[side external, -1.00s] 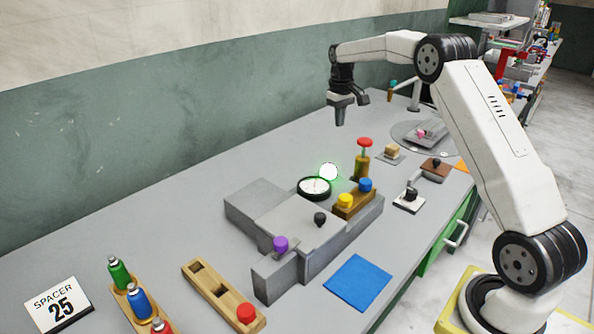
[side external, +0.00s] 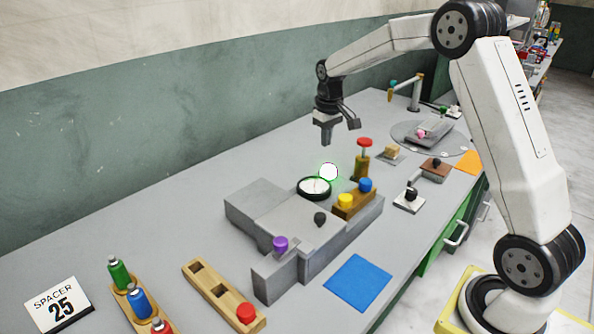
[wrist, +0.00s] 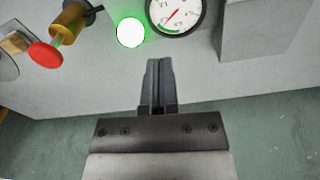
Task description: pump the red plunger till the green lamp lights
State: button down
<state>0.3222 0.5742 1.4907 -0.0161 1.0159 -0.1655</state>
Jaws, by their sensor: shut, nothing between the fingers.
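The red plunger (side external: 365,143) has a red cap on a brass-coloured body at the back end of the grey press. It also shows at the left of the wrist view (wrist: 46,55). The lamp (side external: 328,172) beside the gauge glows white with a green rim, and it shows lit in the wrist view (wrist: 130,32). The round gauge (side external: 314,188) has a red needle, seen in the wrist view (wrist: 176,14) near a green band. My gripper (side external: 326,141) is shut and empty, above the bench to the left of the plunger and touching nothing.
The grey press block (side external: 290,222) carries yellow (side external: 345,201), blue (side external: 365,185), purple (side external: 280,243) and black knobs. A blue mat (side external: 358,283) and a wooden rack (side external: 222,293) lie in front. The bench between my gripper and the green wall is clear.

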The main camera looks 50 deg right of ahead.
jog(key=s+a+f, duration=0.1)
jog(key=s+a, duration=0.4)
jog(key=a, duration=0.2)
jog(key=shift+s+a+f+n+t, duration=0.3)
jog(key=shift+s+a+f+t, duration=0.05)
jog(key=shift+s+f+t, duration=0.05)
dwell(0.9)
jog(key=s+a+f, duration=0.2)
jog(key=s+a, duration=0.2)
jog(key=s, duration=0.3)
jog(key=s+a+f+n+t, duration=0.1)
jog(key=s+a+f, duration=0.1)
jog(key=s+a, duration=0.3)
jog(key=s, duration=0.3)
jog(key=shift+s+f, duration=0.25)
jog(key=shift+s, duration=0.05)
jog(key=c, duration=1.3)
grip_release()
